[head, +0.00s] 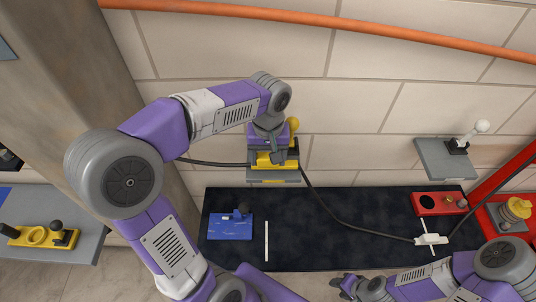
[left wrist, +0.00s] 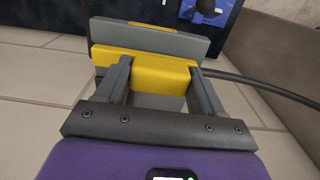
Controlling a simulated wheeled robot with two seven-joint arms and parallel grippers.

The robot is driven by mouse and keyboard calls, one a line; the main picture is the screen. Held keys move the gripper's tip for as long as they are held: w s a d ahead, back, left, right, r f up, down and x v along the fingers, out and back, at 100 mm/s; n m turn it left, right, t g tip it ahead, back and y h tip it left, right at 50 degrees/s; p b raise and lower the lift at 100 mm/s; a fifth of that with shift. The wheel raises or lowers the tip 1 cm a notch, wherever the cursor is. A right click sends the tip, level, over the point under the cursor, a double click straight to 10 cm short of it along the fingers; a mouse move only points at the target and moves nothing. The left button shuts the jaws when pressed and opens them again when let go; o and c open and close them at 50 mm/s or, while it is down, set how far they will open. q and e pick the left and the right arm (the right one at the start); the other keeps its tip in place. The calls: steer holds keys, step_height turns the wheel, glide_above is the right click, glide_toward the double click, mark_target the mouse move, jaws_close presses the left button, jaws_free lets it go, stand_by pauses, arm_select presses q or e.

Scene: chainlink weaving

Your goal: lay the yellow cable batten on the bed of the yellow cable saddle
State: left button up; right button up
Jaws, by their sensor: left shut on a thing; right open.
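My left gripper (head: 274,158) is at the small wall shelf in the head view. In the left wrist view its fingers (left wrist: 160,88) are shut on a yellow block, which looks like the yellow cable batten (left wrist: 163,74). Directly behind the block is a yellow body, which looks like the yellow cable saddle (left wrist: 104,55). Block and body overlap in view; I cannot tell whether they touch, and the bed is hidden. In the head view a yellow ball knob (head: 294,124) shows beside the gripper. My right gripper (head: 343,284) is open and empty, low in the head view.
A black cable (head: 350,226) runs from the shelf (head: 272,177) to a white connector (head: 430,239). The dark bench (head: 310,240) carries a blue plate (head: 230,226) and a white stick (head: 267,241). A red plate (head: 438,203) and a grey wall shelf (head: 445,160) stand right.

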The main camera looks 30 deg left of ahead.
arm_select(q)
steer(key=shift+f+b, duration=0.5)
steer(key=shift+f, duration=0.1)
stand_by(0.4)
steer(key=o, duration=1.2)
steer(key=shift+c, duration=0.2)
step_height(320, 180, up, 8)
steer(key=shift+f+p, duration=0.2)
steer(key=shift+p, duration=0.15)
